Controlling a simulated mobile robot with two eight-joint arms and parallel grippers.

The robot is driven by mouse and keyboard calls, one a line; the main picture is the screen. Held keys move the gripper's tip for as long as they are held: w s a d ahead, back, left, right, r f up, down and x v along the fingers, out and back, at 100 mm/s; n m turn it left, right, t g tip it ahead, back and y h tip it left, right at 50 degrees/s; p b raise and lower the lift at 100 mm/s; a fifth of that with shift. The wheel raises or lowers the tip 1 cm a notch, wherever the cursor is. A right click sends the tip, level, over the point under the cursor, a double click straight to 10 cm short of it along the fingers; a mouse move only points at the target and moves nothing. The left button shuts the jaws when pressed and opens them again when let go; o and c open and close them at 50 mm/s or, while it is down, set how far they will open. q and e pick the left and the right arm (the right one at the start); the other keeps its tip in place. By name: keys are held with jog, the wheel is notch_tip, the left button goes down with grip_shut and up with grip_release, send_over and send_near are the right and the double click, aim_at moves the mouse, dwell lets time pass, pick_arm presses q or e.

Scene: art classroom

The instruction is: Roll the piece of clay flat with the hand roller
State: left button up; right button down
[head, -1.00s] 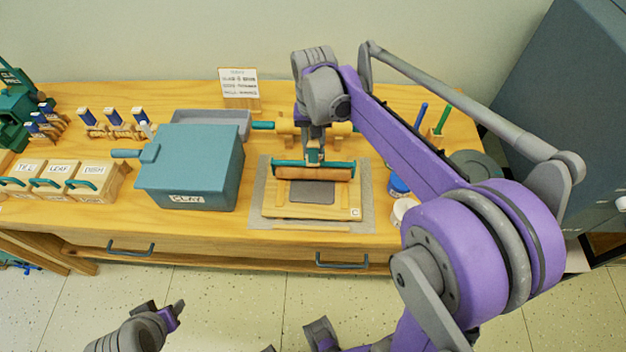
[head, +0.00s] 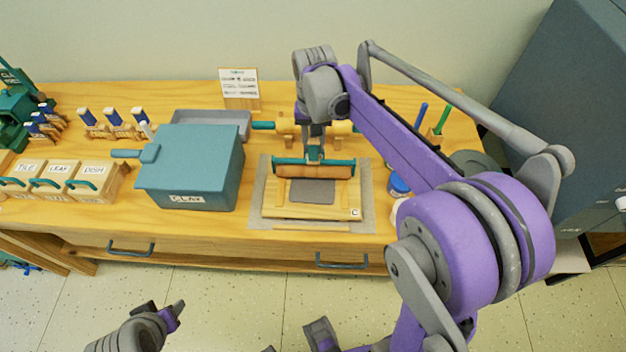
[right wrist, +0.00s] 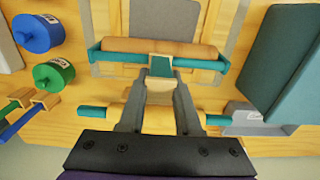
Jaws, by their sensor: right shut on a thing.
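The piece of clay (head: 312,191) is a flat grey slab on a wooden board (head: 280,211) marked C. It also shows at the top of the right wrist view (right wrist: 163,14). The hand roller (head: 314,171), a wooden cylinder in a teal frame, lies crosswise at the clay's back edge; whether it presses on the clay I cannot tell. My right gripper (head: 314,148) is shut on the roller's handle, which shows between the fingers in the right wrist view (right wrist: 160,74). My left gripper (head: 165,316) is low at the bottom left, away from the table; its jaw opening is unclear.
A teal clay box (head: 190,165) stands left of the board, with a grey tray (head: 215,120) behind it. A rolling pin with teal handles (head: 262,125) lies behind the roller. Blue and green lidded jars (right wrist: 38,32) and a white-lidded jar stand right of the board.

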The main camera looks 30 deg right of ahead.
jog(key=shift+s+a, duration=0.55)
jog(key=shift+s, duration=0.3)
jog(key=s+a, duration=0.1)
jog(key=s, duration=0.1)
jog(key=s+a, duration=0.1)
jog(key=s, duration=0.1)
jog(key=shift+a, duration=0.2)
dwell(0.4)
jog(key=shift+w, duration=0.1)
